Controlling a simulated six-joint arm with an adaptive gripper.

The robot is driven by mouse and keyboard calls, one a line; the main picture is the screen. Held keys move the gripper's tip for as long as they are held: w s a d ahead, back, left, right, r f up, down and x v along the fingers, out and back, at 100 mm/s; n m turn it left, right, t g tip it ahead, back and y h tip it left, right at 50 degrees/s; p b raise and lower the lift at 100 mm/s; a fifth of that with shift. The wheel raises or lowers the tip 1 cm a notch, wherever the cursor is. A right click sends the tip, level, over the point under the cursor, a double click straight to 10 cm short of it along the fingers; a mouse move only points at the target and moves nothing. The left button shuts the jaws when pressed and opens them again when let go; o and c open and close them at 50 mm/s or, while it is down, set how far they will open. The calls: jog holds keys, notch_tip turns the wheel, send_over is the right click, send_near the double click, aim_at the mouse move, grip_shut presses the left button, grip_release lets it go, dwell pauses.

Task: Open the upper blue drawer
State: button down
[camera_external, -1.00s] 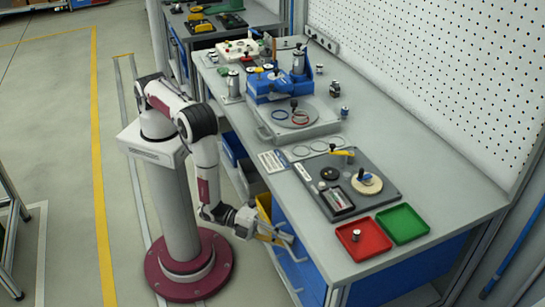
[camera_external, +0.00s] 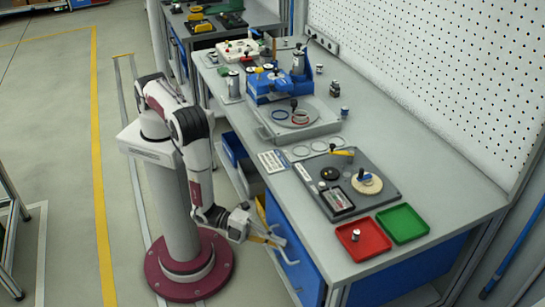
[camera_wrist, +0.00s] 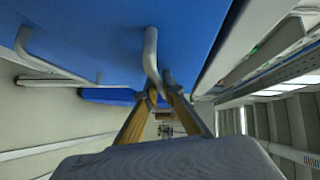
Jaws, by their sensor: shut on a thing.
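The upper blue drawer (camera_external: 301,262) is under the right part of the workbench, facing my arm. In the wrist view, its blue front (camera_wrist: 105,30) fills the upper part, with its grey bar handle (camera_wrist: 151,52) hanging in the middle. My gripper (camera_external: 280,241) is at this handle, and its yellowish fingers (camera_wrist: 162,92) are shut on the bar. The fingertips partly hide the grip. A second grey handle (camera_wrist: 32,48) shows at the left of the wrist view.
The workbench top (camera_external: 280,205) lies just above the gripper. On it are a red tray (camera_external: 362,240), a green tray (camera_external: 402,222) and a dark fixture board (camera_external: 345,185). Blue bins (camera_external: 233,150) stand on shelves under the bench to the left. The floor left of my base is clear.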

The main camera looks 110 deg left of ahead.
jog(key=s+d, duration=1.7)
jog(key=shift+s+d, duration=0.3)
jog(key=shift+s, duration=0.05)
jog(key=c, duration=2.4)
grip_release()
jog(key=shift+c, duration=0.2)
jog(key=shift+s, duration=0.15)
jog(key=s+r, duration=0.1)
jog(key=s, duration=1)
jog(key=shift+s+r, duration=0.3)
jog(key=shift+r, duration=0.05)
